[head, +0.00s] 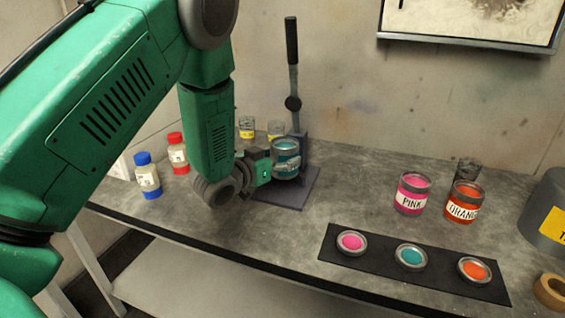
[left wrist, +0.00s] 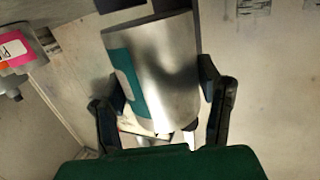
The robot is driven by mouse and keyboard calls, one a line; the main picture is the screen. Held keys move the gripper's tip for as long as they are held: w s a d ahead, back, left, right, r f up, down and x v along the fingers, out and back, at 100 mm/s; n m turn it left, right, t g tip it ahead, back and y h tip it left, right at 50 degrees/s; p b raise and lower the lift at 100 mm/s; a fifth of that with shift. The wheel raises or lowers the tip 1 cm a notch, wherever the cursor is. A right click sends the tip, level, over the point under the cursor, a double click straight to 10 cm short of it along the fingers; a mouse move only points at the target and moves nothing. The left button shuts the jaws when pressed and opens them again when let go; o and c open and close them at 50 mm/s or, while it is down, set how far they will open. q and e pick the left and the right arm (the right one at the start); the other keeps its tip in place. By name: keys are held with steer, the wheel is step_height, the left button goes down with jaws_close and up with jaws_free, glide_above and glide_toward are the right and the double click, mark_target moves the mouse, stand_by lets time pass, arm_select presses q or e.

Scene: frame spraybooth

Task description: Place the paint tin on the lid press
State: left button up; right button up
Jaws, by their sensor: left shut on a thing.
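The paint tin (head: 286,149), metal with a teal band and teal paint at its open top, is held by my left gripper (head: 284,166). It also fills the middle of the left wrist view (left wrist: 165,70), with a dark finger on either side. The lid press has a dark flat base (head: 290,194), an upright behind the tin and a tall black-handled lever (head: 292,42) standing up. The tin is over the back part of the base and looks upright in the head view. I cannot tell whether its bottom touches the base. My right gripper is out of view.
A black mat (head: 335,256) bears pink (head: 351,242), teal (head: 411,256) and orange (head: 474,269) lids. The pink tin (head: 412,192) and orange tin (head: 463,203) stand behind. Blue-capped (head: 147,176) and red-capped (head: 177,153) bottles stand left of my arm. The bench middle is clear.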

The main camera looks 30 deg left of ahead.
arm_select(q)
steer(key=shift+w+d+f, duration=0.1)
steer(key=shift+w+f, duration=0.05)
steer(key=shift+f, duration=0.6)
steer(key=shift+f+b, duration=0.4)
steer(key=shift+f, duration=0.15)
steer(key=o, duration=1.6)
steer(key=shift+s+d+f, duration=0.1)
steer(key=shift+s+f, duration=0.05)
steer(key=shift+s, duration=0.1)
steer(key=shift+r+p, duration=0.4)
steer(key=shift+s+r, duration=0.15)
steer(key=shift+s, duration=0.1)
steer(key=s, duration=0.3)
steer(key=s+a+r, duration=0.1)
steer(key=s, duration=0.7)
steer(key=shift+a+r, duration=0.35)
